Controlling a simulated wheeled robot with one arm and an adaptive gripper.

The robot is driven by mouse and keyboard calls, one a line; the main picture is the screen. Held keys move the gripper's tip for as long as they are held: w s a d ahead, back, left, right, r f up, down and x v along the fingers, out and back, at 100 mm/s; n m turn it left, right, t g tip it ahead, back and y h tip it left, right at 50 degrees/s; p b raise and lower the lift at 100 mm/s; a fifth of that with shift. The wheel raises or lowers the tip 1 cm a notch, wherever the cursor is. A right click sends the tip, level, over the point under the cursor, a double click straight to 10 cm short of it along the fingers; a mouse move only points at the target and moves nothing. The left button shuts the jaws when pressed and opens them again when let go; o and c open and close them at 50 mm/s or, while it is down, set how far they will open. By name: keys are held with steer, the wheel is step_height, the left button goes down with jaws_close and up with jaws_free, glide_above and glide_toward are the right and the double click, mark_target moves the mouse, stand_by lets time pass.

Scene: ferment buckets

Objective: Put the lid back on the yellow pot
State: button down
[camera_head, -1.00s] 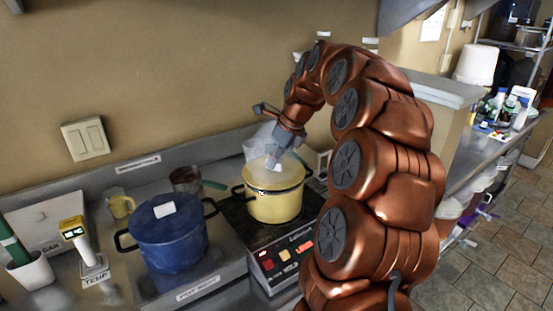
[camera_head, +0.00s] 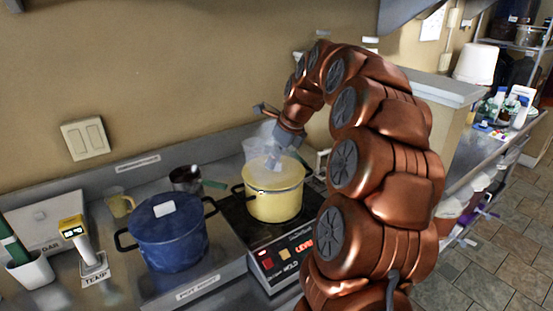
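The yellow pot (camera_head: 273,206) stands on the black hot plate, with dark side handles. A pale yellow lid (camera_head: 284,176) appears to cover its mouth, with a dark line around the rim below it. My gripper (camera_head: 273,162) points down at the top of the lid, near its middle. The fingertips are small and blurred against the lid and pale haze, so I cannot tell whether they grip its knob. My arm comes in from the right and passes close to the pot.
A blue lidded pot (camera_head: 170,240) stands left of the hot plate (camera_head: 281,257). A yellow cup (camera_head: 119,203) and a temperature probe stand (camera_head: 86,245) are further left.

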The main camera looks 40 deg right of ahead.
steer(key=c, duration=0.7)
jaws_free()
steer(key=shift+r, duration=0.1)
steer(key=shift+r+p, duration=1.7)
steer(key=shift+r, duration=1.7)
jaws_close()
steer(key=shift+f+b, duration=1.1)
steer(key=shift+f, duration=1.85)
